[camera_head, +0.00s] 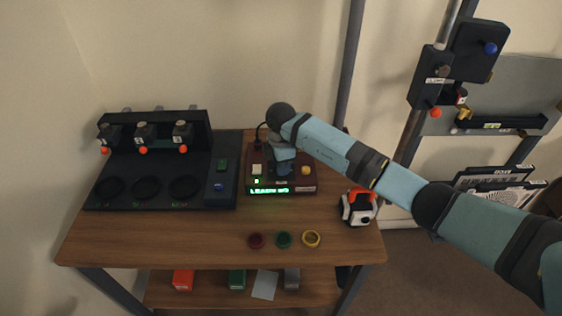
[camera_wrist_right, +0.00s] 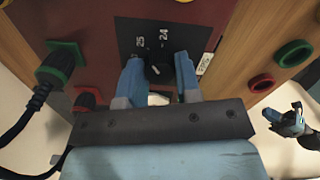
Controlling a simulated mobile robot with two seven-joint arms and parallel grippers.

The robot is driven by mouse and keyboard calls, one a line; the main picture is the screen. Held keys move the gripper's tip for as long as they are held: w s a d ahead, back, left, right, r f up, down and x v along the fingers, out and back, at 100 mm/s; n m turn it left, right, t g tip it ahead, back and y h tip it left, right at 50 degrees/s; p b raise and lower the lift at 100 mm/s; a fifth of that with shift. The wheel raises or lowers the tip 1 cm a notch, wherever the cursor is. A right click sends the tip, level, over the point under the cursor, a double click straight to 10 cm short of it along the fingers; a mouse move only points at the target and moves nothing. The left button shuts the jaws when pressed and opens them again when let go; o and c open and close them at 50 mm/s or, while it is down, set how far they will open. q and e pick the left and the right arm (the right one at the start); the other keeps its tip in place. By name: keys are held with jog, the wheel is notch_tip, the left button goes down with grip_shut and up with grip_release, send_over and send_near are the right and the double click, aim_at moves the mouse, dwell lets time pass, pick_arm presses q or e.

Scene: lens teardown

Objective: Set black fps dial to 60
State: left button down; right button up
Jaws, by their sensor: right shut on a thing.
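The black fps dial (camera_wrist_right: 158,70) shows in the right wrist view on a black plate (camera_wrist_right: 185,33) marked 25 and 24. The number 60 is not legible there. My right gripper (camera_wrist_right: 159,62) is shut on the dial, one blue finger on each side. In the head view my right gripper (camera_head: 283,160) is over the dark red control box (camera_head: 304,184) and hides the dial. The box has a lit green display (camera_head: 269,190). What looks like my left gripper (camera_wrist_right: 288,122) shows small in the right wrist view; its jaws are unclear.
A black station (camera_head: 225,192) with round wells stands left of the box. Dark red (camera_head: 256,241), green (camera_head: 284,240) and yellow (camera_head: 312,239) rings lie near the front edge. A white and orange device (camera_head: 358,207) stands at right. A black cable (camera_wrist_right: 36,98) plugs into the box.

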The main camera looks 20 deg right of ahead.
jog(key=n, duration=0.3)
jog(key=shift+n, duration=0.8)
jog(key=n, duration=0.5)
jog(key=shift+n+b, duration=0.3)
jog(key=shift+b, duration=0.1)
jog(key=n+b, duration=0.1)
jog(key=n, duration=0.2)
jog(key=shift+n, duration=0.3)
jog(key=n+b, duration=0.1)
jog(key=n, duration=0.3)
jog(key=n+b, duration=0.2)
jog(key=n, duration=0.2)
jog(key=shift+n+b, duration=0.3)
jog(key=shift+n, duration=0.7)
jog(key=shift+n+b, duration=0.4)
jog(key=shift+n, duration=0.4)
jog(key=shift+n+b, duration=0.4)
jog(key=shift+n, duration=1.5)
pick_arm(q)
jog(key=f, duration=0.2)
jog(key=shift+w+d+f+m+t+b, duration=0.3)
jog(key=shift+d+f+t, duration=0.05)
jog(key=shift+t, duration=0.05)
jog(key=shift+r, duration=0.1)
pick_arm(e)
jog(key=shift+n, duration=0.3)
